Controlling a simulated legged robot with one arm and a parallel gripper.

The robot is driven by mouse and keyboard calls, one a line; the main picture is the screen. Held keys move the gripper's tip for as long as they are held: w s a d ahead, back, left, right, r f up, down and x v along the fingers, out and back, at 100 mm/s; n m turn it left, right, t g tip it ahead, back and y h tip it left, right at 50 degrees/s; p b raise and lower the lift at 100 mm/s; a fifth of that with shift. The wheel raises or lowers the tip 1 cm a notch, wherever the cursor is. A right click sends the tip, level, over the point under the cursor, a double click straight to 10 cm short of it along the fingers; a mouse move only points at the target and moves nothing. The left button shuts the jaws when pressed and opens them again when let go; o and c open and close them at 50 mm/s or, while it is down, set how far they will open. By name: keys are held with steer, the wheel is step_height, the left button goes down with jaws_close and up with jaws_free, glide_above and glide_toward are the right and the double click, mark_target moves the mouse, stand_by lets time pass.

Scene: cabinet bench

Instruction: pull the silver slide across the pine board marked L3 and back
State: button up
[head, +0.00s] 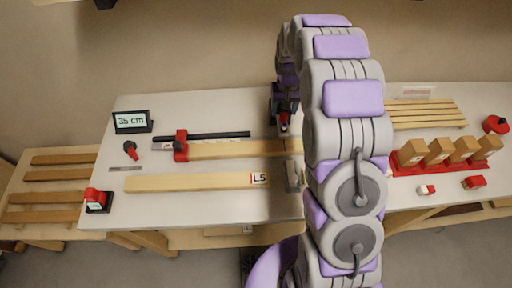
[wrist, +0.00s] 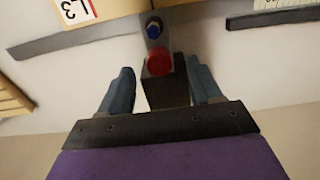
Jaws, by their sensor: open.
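The pine board (head: 235,150) lies along the bench in the head view; its L3 label (wrist: 76,10) shows upside down at the top left of the wrist view. My gripper (wrist: 162,82) is open, with one finger on each side of the dark part below the red knob. Contact cannot be told. In the head view my gripper (head: 283,118) is at the bench's back, partly hidden by my arm.
A red clamp (head: 181,146) and a dark bar (head: 215,135) are at the board's left. Another board marked L5 (head: 190,182) lies in front. A display reading 35 cm (head: 131,121) stands back left. Wooden blocks (head: 438,150) stand in a red rack at the right.

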steer(key=shift+r+p, duration=0.75)
steer(key=shift+r, duration=2.05)
steer(key=shift+s+r, duration=0.3)
steer(key=s+r+b, duration=0.1)
steer(key=s+r, duration=0.4)
steer(key=s, duration=0.4)
steer(key=s+r, duration=0.5)
steer(key=s, duration=0.5)
steer(key=s+g+b, duration=0.1)
steer(key=s, duration=2.1)
steer(key=shift+s+g, duration=0.3)
steer(key=shift+g, duration=0.1)
